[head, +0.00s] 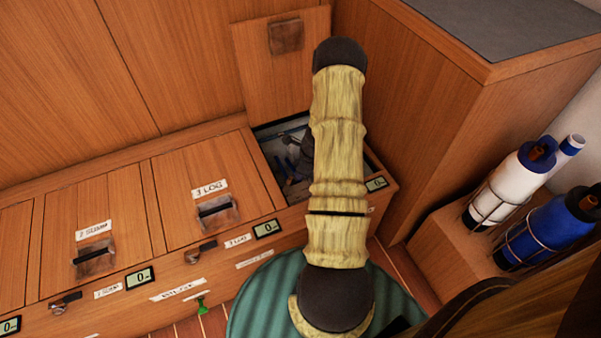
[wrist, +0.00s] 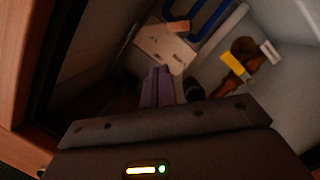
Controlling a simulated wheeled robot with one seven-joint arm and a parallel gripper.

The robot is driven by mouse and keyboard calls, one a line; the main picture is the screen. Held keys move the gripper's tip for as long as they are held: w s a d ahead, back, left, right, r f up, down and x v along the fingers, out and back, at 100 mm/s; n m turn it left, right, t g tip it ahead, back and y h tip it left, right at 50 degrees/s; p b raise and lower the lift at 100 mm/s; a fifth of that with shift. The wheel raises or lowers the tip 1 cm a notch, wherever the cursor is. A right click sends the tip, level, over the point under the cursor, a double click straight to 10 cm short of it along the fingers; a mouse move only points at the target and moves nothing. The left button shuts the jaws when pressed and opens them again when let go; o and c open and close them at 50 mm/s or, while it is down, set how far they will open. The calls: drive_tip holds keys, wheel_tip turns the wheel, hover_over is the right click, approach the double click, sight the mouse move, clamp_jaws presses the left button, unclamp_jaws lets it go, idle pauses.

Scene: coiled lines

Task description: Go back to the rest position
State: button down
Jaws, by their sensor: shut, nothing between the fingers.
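My arm (head: 338,140) crosses the middle of the head view and bends down over an open locker compartment (head: 268,132) in the wooden bench. My gripper (wrist: 157,88) shows in the wrist view as narrow purple-grey fingers, closed together and empty. It points down into the compartment, above its contents. In the head view the arm hides most of the gripper and part of the compartment. In the wrist view a pale plate (wrist: 165,46), a blue bent tube (wrist: 205,15) and a brown fitting with a yellow part (wrist: 234,64) lie inside.
The raised lid (head: 265,75) leans against the back panel. Closed lids marked sump (head: 118,225) and log (head: 215,165) lie to the left. A tall wooden cabinet (head: 440,130) stands close on the right. White (head: 512,185) and blue (head: 548,232) bottles stand in racks beyond it.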

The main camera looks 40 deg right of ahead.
drive_tip(key=shift+r, duration=0.15)
idle(0.4)
drive_tip(key=a+r+n+p, duration=0.1)
drive_tip(key=a+r+n, duration=0.6)
drive_tip(key=r, duration=0.3)
drive_tip(key=a+r+n+p, duration=0.1)
drive_tip(key=a+r+n, duration=0.7)
drive_tip(key=r, duration=0.3)
drive_tip(key=s+a+r+n+h, duration=0.2)
drive_tip(key=s+a+r+n, duration=0.8)
drive_tip(key=s+r+n, duration=0.25)
wheel_tip(320, 180, up, 37)
drive_tip(key=p, duration=3.8)
drive_tip(key=shift+w+d+n+p, duration=0.3)
drive_tip(key=shift+d+n+p, duration=0.05)
drive_tip(key=shift+s+f, duration=0.1)
drive_tip(key=shift+s, duration=0.1)
drive_tip(key=shift+w, duration=0.15)
